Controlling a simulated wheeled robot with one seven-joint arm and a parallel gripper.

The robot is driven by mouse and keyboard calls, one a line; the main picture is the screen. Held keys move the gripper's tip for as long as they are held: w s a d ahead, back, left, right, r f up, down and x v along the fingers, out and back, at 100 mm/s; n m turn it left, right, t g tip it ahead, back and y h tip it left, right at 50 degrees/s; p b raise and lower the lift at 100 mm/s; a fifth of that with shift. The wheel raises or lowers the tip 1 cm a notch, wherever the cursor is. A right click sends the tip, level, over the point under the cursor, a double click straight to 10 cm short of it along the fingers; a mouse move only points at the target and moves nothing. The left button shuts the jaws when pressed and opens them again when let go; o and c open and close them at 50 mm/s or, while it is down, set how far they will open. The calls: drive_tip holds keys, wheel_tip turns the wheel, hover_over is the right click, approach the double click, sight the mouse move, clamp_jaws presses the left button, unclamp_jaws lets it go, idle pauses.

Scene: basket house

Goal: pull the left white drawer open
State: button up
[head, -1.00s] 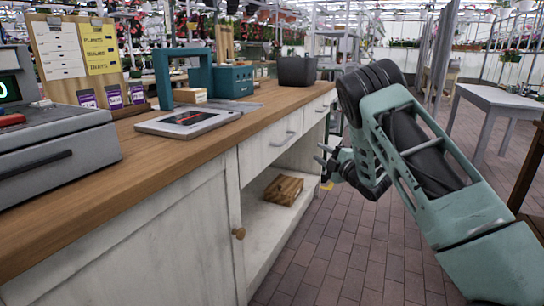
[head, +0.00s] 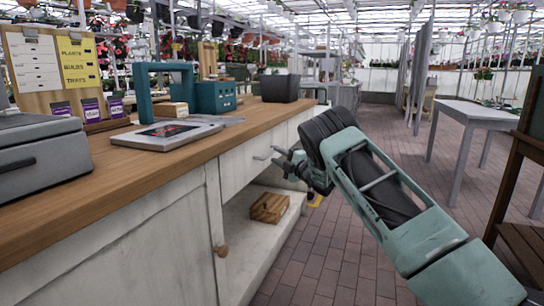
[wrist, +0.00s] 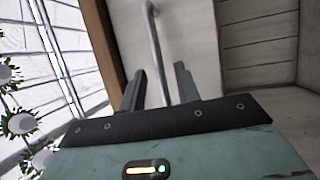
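The left white drawer (head: 238,172) is set flush under the wooden counter, and it looks shut. Its grey bar handle (head: 262,156) sticks out from the front. My gripper (head: 278,157) is at the right of that handle with its fingers pointing toward the drawer front. In the wrist view the drawer front (wrist: 193,35) fills the upper middle. The handle (wrist: 155,45) runs between my two dark fingers (wrist: 159,88), which are apart. I cannot tell whether either finger touches the handle.
The counter (head: 190,156) holds a tablet-like device (head: 165,135), a teal box (head: 216,97) and a dark bin (head: 280,88). Below the drawer is an open shelf with a wooden crate (head: 269,207). Free brick floor (head: 330,240) lies to the right, with a grey table (head: 475,112) beyond.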

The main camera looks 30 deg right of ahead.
sight(272, 153)
drive_tip(key=shift+x, duration=1.85)
clamp_jaws()
drive_tip(key=shift+f, duration=0.1)
